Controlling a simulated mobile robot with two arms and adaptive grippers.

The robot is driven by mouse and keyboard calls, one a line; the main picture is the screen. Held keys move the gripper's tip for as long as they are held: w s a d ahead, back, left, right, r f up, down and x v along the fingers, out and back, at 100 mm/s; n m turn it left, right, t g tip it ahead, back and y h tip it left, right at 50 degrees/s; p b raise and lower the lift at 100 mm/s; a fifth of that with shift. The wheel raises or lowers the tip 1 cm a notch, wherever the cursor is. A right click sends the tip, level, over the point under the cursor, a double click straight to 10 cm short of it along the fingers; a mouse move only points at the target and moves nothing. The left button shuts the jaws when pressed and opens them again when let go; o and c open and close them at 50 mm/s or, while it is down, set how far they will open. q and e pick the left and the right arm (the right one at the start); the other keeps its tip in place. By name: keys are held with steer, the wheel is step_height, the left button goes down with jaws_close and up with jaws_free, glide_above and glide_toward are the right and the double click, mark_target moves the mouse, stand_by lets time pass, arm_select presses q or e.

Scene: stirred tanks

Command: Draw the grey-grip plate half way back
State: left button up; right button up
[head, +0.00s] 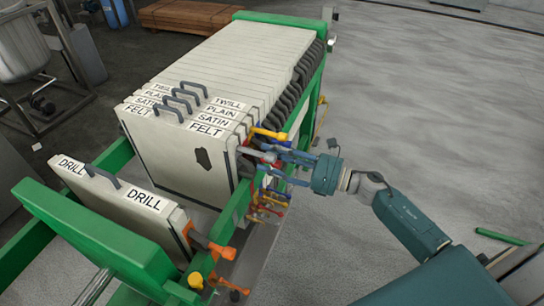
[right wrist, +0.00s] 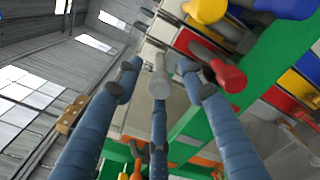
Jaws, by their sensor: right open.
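A grey grip (head: 257,154) sticks out to the right from the near end of the plate stack, by the front plate marked FELT (head: 200,160). My right gripper (head: 272,154) is at this grip with its fingers open around its outer end. In the right wrist view the grey grip (right wrist: 158,78) lies between the fingertips, in line with the middle finger. I cannot tell whether any finger touches it. The pack of pale plates (head: 240,60) stands upright on the green frame. My left gripper is not in view.
A plate marked DRILL (head: 112,205) with an orange grip (head: 212,246) stands apart at the near left, with a gap before the pack. Yellow (head: 268,133), red and blue grips crowd around my right gripper. A green rail (head: 308,105) runs alongside.

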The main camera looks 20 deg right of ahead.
jaws_close()
steer(key=shift+s+a, duration=0.35)
steer(key=s+a+p, duration=0.1)
steer(key=s+a, duration=0.5)
steer(key=s, duration=0.1)
steer(key=shift+a, duration=0.4)
steer(key=shift+w, duration=0.1)
jaws_free()
steer(key=shift+d, duration=0.15)
steer(key=v, duration=1.2)
